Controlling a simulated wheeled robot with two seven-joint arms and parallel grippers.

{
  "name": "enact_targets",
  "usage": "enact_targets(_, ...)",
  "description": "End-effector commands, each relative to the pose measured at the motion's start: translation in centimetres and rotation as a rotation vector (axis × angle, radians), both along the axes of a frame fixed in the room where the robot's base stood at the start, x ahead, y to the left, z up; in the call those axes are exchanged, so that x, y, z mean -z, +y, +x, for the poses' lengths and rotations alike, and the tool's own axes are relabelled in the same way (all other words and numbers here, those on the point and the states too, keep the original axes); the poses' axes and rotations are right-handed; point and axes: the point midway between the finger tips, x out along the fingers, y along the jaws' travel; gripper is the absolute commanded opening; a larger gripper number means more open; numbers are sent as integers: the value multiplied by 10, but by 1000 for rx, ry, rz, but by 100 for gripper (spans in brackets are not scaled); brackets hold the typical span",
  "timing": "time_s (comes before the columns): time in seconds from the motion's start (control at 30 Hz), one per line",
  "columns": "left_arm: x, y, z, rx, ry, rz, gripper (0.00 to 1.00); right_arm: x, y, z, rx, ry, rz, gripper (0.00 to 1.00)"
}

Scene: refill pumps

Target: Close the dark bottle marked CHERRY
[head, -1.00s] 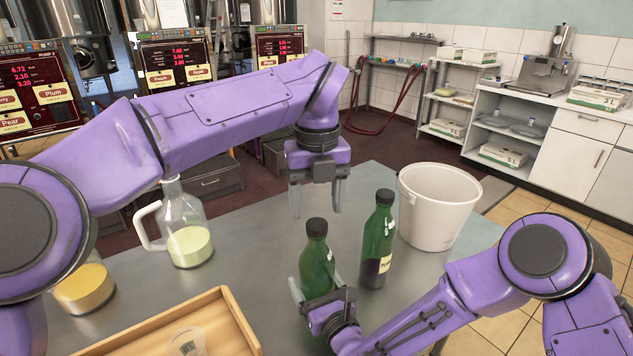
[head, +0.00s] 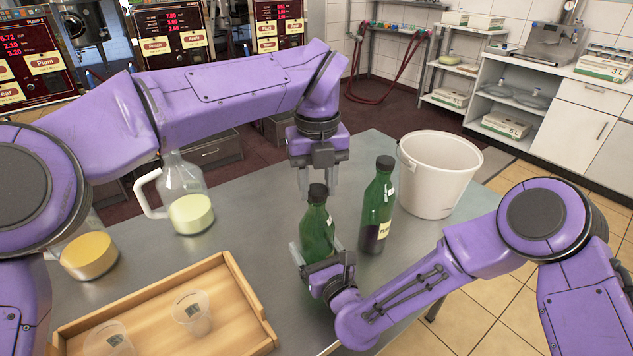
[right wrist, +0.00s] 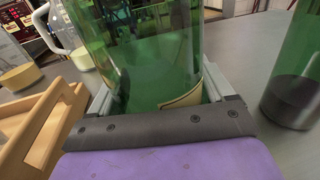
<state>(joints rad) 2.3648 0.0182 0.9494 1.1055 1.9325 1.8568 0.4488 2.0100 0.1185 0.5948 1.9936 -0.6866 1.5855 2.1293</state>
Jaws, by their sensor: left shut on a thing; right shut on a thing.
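A dark green bottle (head: 317,228) with a dark cap (head: 318,192) on its neck stands upright at the table's middle. Its label is turned away in the head view; only a label edge shows in the right wrist view, so I cannot read its name. My right gripper (head: 318,254) is shut on the bottle's body (right wrist: 150,62) from the front. My left gripper (head: 318,186) points down from above, its fingers shut on the cap, one on each side.
Another capped green bottle (head: 377,205) with dark liquid stands just right. A white bucket (head: 436,180) is behind it. A glass jug (head: 186,200) and a wooden tray (head: 240,283) with clear cups (head: 192,312) are at left, beside a container of yellow contents (head: 90,256).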

Motion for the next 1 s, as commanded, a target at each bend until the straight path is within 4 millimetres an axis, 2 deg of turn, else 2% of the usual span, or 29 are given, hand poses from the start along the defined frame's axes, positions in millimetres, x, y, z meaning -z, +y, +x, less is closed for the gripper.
enact_targets(0.17,0,0,0,15,0,1,4,1,0,0,1,1,0,0)
enact_targets(0.2,0,0,0,15,0,0,47,1,0,0,1,1,0,0)
enact_targets(0.27,0,0,0,15,0,0,66,1,0,0,1,1,0,0)
enact_targets(0.3,0,0,0,15,0,0,70,1,0,0,1,1,0,0)
enact_targets(0.57,-1,0,0,15,0,0,70,1,0,0,1,1,0,0)
enact_targets(0.67,-8,0,0,14,-2,1,70,1,0,0,1,1,0,0)
enact_targets(0.77,-25,0,0,12,-3,-2,70,1,0,0,1,1,0,0)
enact_targets(1.0,-83,-1,-1,12,-5,1,70,1,0,0,0,1,0,0)
